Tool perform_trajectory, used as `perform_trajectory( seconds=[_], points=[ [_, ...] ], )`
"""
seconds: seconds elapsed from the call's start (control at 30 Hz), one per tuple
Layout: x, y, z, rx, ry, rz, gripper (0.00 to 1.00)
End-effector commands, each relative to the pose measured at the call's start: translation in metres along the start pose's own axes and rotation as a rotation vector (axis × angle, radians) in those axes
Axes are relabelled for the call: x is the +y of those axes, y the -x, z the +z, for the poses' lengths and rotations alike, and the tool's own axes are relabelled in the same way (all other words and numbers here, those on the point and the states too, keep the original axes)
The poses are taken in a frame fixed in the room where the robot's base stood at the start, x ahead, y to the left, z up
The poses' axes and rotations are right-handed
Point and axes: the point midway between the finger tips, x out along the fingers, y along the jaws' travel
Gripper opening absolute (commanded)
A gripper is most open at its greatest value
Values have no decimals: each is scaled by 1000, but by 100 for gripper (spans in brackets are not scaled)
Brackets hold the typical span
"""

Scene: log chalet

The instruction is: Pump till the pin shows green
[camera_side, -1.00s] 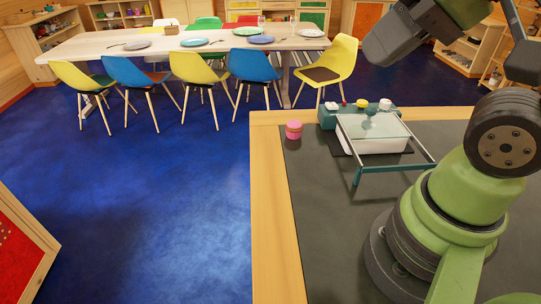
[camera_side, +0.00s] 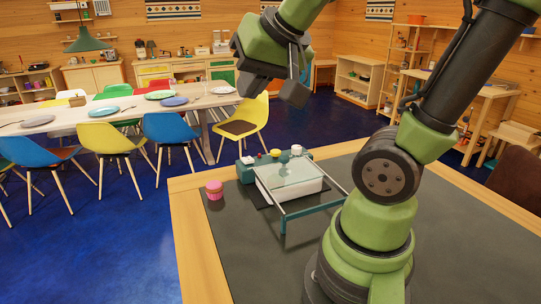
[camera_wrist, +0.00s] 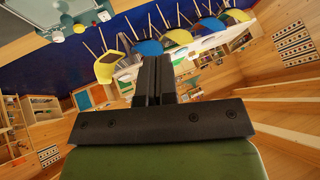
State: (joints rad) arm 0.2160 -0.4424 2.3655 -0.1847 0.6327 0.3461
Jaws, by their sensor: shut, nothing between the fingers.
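A teal unit (camera_side: 246,174) stands at the back of the dark mat on the table. Small white, red and yellow parts sit on top of it. A white tray (camera_side: 312,186) lies in front, under a clear panel in a teal frame (camera_side: 312,209). The unit also shows in the upper left of the wrist view (camera_wrist: 43,22). I cannot make out a pin or its colour. My gripper (camera_side: 254,82) is raised above the unit, touching nothing. In the wrist view its fingers (camera_wrist: 154,62) are together and empty.
A pink round container (camera_side: 214,190) stands left of the unit, near the table's wooden edge (camera_side: 187,215). The mat (camera_side: 262,262) is clear in front of the frame. A long table (camera_side: 60,122) with colourful chairs stands beyond a stretch of blue floor.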

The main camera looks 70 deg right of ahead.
Motion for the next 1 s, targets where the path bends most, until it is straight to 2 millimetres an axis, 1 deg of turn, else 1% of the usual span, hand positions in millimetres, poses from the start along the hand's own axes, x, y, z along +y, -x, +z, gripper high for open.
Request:
perform_trajectory(
  seconds=[0.03,0.1,0.17,0.2,0.27,0.3,0.37,0.43,0.53,0.6,0.7,0.83,0.9,1.0],
  points=[
    [10,-13,-18,29,-51,52,0],
    [23,-28,-42,81,-116,107,0],
    [37,-42,-62,123,-166,146,0],
    [47,-51,-73,148,-200,168,0],
    [63,-66,-90,183,-248,195,0],
    [74,-75,-99,203,-279,209,0],
    [92,-90,-112,229,-326,225,0],
    [115,-108,-123,254,-379,235,0],
    [148,-131,-133,278,-453,234,0],
    [170,-146,-135,285,-502,227,0],
    [195,-163,-134,288,-562,209,0],
    [216,-177,-130,285,-616,188,0],
    [222,-181,-128,283,-633,181,0],
    [224,-183,-128,283,-643,174,0]
  ],
)
